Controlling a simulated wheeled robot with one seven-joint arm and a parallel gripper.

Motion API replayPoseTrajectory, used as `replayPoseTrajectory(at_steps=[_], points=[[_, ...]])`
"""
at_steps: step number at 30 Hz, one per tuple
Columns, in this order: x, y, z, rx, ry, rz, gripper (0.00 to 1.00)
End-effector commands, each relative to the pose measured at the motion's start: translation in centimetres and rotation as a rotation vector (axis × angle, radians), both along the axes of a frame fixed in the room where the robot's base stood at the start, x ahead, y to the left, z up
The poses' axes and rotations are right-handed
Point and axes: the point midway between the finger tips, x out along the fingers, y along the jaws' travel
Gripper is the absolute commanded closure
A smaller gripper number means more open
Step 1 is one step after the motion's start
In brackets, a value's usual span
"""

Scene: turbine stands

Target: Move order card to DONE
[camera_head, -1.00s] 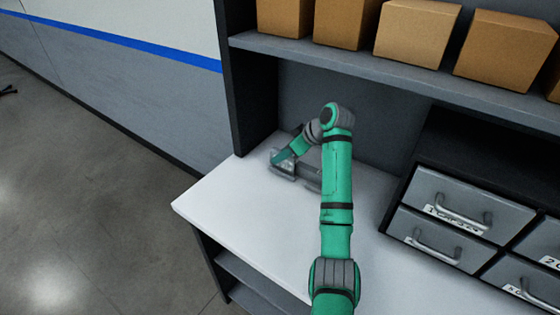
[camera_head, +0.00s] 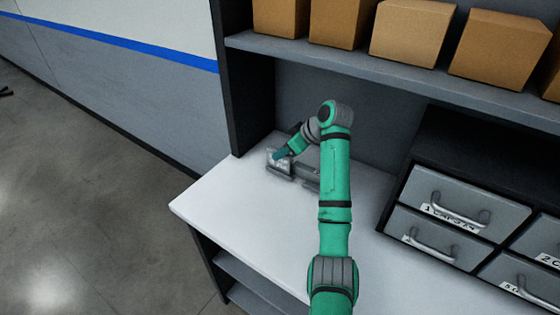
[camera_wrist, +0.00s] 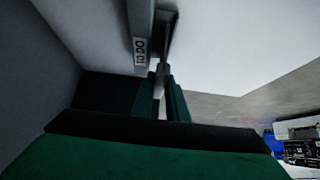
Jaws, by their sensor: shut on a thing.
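My gripper (camera_head: 283,154) is at the back left of the white worktop, beside a small grey holder (camera_head: 280,170). A pale grey card-like plate (camera_head: 272,157), likely the order card, stands upright at the fingers. A second grey holder (camera_head: 307,175) lies just right of the first, partly behind my arm. In the wrist view, my gripper's fingers (camera_wrist: 168,97) are closed on a thin grey edge (camera_wrist: 164,72). A grey holder with a label that seems to read TO DO (camera_wrist: 140,50) is close to the fingers. I cannot read a DONE label.
The white worktop (camera_head: 235,205) is clear at the front left. Labelled grey drawers (camera_head: 455,205) stand at the right. Cardboard boxes (camera_head: 410,35) sit on the shelf (camera_head: 350,65) above. A dark side panel (camera_head: 243,100) bounds the worktop at the back left.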

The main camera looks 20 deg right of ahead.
Motion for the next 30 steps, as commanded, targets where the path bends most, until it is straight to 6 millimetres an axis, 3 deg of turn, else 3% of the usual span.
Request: replayPoseTrajectory(at_steps=[30], points=[[0.0, -0.2, 2.5, -0.001, -0.001, -0.003, 1.0]])
